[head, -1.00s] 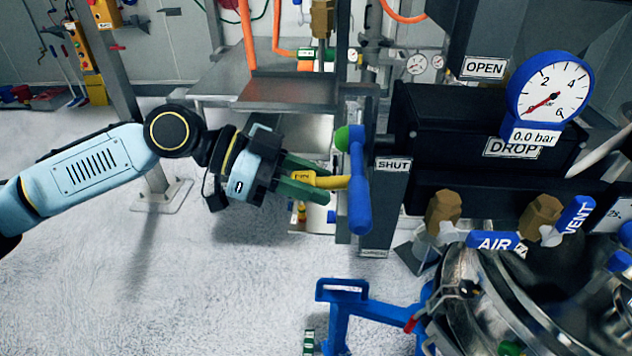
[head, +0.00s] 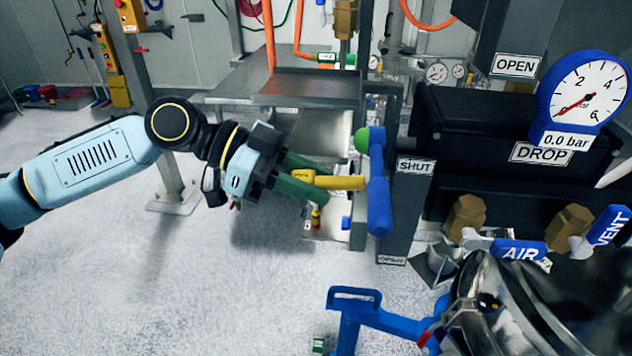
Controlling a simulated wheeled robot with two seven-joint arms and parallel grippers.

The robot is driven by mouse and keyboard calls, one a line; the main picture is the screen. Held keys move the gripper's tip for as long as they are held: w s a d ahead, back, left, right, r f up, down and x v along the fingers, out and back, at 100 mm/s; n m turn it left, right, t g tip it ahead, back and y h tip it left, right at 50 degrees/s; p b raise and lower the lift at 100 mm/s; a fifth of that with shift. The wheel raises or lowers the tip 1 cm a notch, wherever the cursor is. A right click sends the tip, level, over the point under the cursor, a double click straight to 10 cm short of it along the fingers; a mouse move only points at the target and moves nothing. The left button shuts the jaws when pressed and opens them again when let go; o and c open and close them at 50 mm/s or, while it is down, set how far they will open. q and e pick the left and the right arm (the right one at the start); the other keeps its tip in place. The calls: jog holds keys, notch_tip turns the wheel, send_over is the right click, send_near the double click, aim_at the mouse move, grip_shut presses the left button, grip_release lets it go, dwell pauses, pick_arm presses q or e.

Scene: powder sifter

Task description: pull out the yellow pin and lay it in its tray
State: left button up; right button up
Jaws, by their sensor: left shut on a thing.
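The yellow pin (head: 346,183) lies roughly level, its right end meeting the blue-handled lever (head: 379,205) with the green knob in the head view. Whether that end is still in a hole behind the lever is hidden. My left gripper (head: 311,183) is shut on the pin's left part, with green fingers above and below it. A small grey open holder (head: 434,266) stands below the SHUT plate; I cannot tell whether it is the pin's tray. My right gripper is not in view.
The black DROP housing (head: 470,130) and the gauge (head: 583,100) stand right of the lever. AIR (head: 518,249) and VENT (head: 608,228) valve handles and a blue bracket (head: 370,315) are lower right. A steel shelf (head: 300,88) is behind. The floor at lower left is clear.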

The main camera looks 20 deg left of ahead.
pick_arm(q)
jog(key=shift+s+a+b, duration=0.15)
jog(key=shift+a+b, duration=0.35)
jog(key=shift+a, duration=0.05)
jog(key=shift+s+a+b, duration=0.15)
jog(key=shift+a+b, duration=0.35)
jog(key=shift+a, duration=0.05)
jog(key=s+a+b, duration=0.1)
jog(key=a+b, duration=0.4)
jog(key=b, duration=0.3)
jog(key=shift+s+a, duration=0.35)
jog(key=shift+a, duration=0.05)
dwell(0.5)
